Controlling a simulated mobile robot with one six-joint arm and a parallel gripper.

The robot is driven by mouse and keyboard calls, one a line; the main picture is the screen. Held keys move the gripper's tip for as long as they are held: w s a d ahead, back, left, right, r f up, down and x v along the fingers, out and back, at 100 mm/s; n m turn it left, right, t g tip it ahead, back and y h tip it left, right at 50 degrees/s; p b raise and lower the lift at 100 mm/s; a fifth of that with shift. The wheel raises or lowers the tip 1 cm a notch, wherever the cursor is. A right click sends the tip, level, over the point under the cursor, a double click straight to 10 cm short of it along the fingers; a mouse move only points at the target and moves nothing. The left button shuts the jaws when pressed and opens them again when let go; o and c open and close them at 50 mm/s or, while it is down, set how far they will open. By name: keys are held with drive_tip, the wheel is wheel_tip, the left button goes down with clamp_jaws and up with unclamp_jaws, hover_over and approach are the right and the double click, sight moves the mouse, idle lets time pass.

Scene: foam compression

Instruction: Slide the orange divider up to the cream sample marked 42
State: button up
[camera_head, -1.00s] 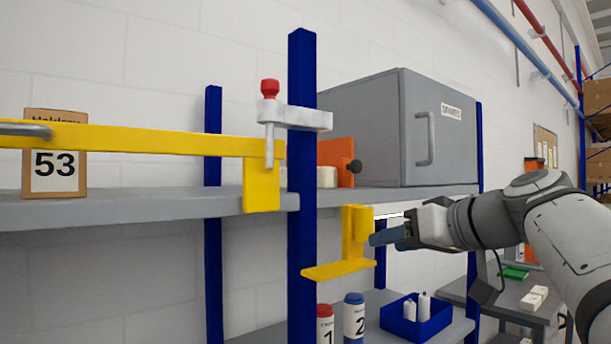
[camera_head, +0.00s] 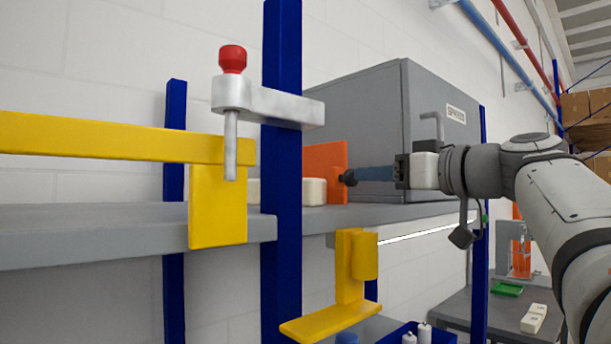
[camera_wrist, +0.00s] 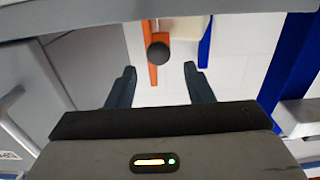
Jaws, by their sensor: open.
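The orange divider (camera_head: 324,168) stands upright on the grey shelf, to the right of the blue post. Its black knob (camera_head: 348,178) faces right, towards my gripper. In the wrist view the divider (camera_wrist: 133,40) shows near the top, with the knob (camera_wrist: 158,53) ahead of the gap between my fingers. My gripper (camera_head: 352,177) is open at the knob; I cannot tell whether it touches it. A cream block (camera_head: 313,191) sits just left of the divider, and another cream piece shows left of the post. No number is readable on them.
A grey cabinet (camera_head: 430,120) stands behind my gripper on the shelf (camera_head: 100,228). A blue post (camera_head: 282,230) with a metal clamp (camera_head: 275,104) and a yellow bar (camera_head: 110,139) stand left. A yellow bracket (camera_head: 350,265) hangs below the shelf.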

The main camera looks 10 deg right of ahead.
sight(351, 177)
drive_tip(key=p+x, duration=0.2)
drive_tip(key=x, duration=0.4)
drive_tip(key=shift+w+a, duration=0.1)
drive_tip(key=shift+w, duration=0.2)
drive_tip(key=shift+f, duration=0.1)
clamp_jaws()
